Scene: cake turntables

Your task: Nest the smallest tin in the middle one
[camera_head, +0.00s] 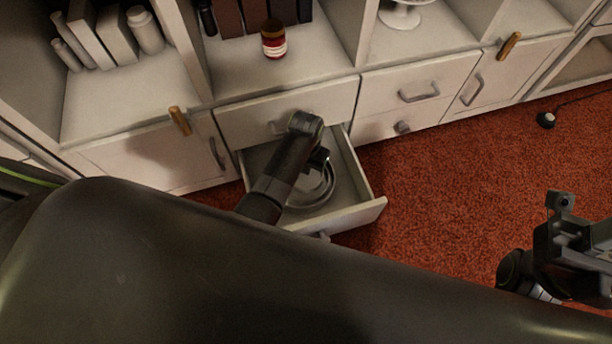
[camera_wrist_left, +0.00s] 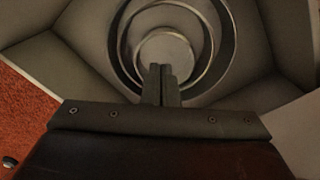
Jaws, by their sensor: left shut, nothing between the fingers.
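Round metal tins (camera_head: 327,190) lie inside an open drawer (camera_head: 358,212), partly hidden by my left arm. In the left wrist view they show as concentric rings: a wide outer rim (camera_wrist_left: 232,45), a smaller rim inside it (camera_wrist_left: 208,48) and a pale round disc (camera_wrist_left: 166,50) in the middle. I cannot tell whether the disc is a separate tin or a tin's floor. My left gripper (camera_head: 320,160) points down over the tins; its fingers (camera_wrist_left: 162,72) are shut with nothing between them. My right gripper (camera_head: 572,240) is at the right, away from the drawer; its fingers are unclear.
The drawer sits in a white cabinet with closed doors and drawers (camera_head: 418,88). Its shelves hold a red-labelled jar (camera_head: 274,42), books (camera_head: 228,18) and a white cake stand (camera_head: 402,12). Red carpet (camera_head: 450,190) lies clear right of the drawer. A small dark round object (camera_head: 546,119) with a cord lies there.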

